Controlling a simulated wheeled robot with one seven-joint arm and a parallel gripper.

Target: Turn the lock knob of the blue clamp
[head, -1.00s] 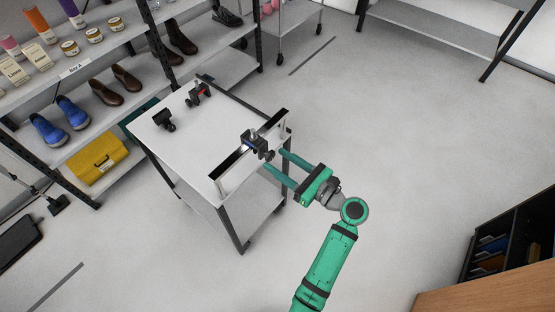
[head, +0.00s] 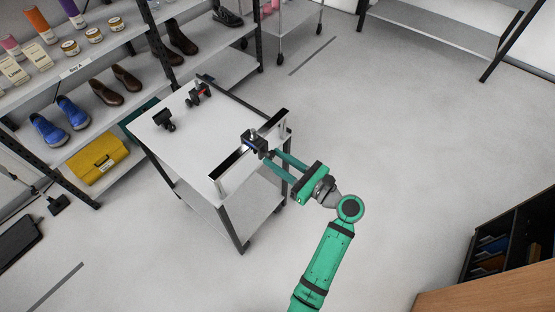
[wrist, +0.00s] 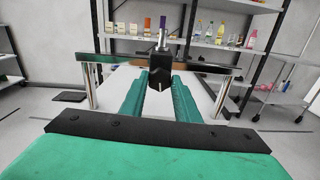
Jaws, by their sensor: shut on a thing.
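The blue clamp (head: 250,138) is a dark clamp with a small blue patch, fixed on a raised black bar (head: 232,160) at the near right side of a white table. Its dark lock knob (head: 267,154) faces my gripper. My gripper (head: 270,157) has its two green fingers on either side of the knob and is shut on it. In the wrist view the black knob (wrist: 161,76) stands between the green fingertips (wrist: 161,88). It hides much of the clamp; a grey upright rod shows above it.
Two other dark clamps stand on the white table (head: 190,140): one at the left (head: 164,119), one with a red part at the back (head: 198,93). Shelves with shoes and a yellow case (head: 101,159) line the left. Floor right of the table is clear.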

